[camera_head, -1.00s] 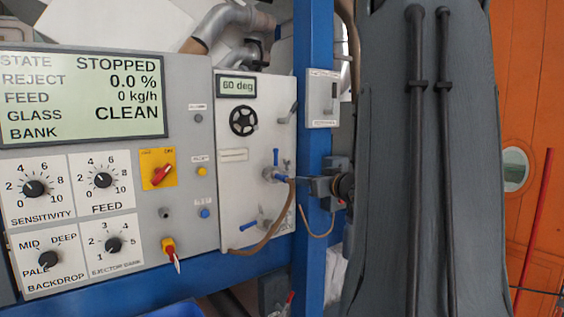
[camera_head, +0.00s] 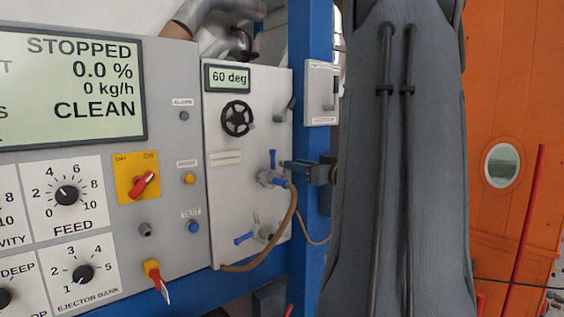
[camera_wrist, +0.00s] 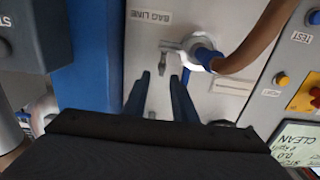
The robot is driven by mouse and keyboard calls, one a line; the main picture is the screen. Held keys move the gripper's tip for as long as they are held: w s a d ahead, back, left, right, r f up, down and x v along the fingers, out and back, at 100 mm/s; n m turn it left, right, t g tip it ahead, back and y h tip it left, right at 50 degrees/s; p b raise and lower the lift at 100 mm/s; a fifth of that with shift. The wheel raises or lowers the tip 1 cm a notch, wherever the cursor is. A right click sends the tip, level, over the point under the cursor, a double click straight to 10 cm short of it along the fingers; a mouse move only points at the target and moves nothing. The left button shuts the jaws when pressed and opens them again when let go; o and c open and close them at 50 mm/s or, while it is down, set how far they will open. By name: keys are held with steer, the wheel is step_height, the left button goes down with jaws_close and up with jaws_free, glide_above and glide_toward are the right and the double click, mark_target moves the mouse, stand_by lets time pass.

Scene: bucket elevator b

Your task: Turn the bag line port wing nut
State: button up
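The bag line port (camera_head: 270,178) is a grey metal fitting with a blue lever and a brown hose, on the pale panel. In the wrist view the port (camera_wrist: 188,46) sits beside the "BAG LINE" label, with a blue collar at the hose end. A small grey winged piece, which looks like the wing nut (camera_wrist: 162,66), hangs from its side. My gripper (camera_wrist: 161,80) is open, with its two blue fingers apart on either side of the piece's line. Whether they touch it cannot be told.
A blue upright post (camera_head: 311,90) stands right of the panel, close to my gripper. A black handwheel (camera_head: 237,118) is above the port. A second blue-handled valve (camera_head: 262,232) is below it. The brown hose (camera_head: 285,220) loops down between them.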

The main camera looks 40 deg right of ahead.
steer(key=w+p, duration=0.1)
steer(key=w, duration=0.5)
steer(key=shift+w, duration=0.1)
jaws_close()
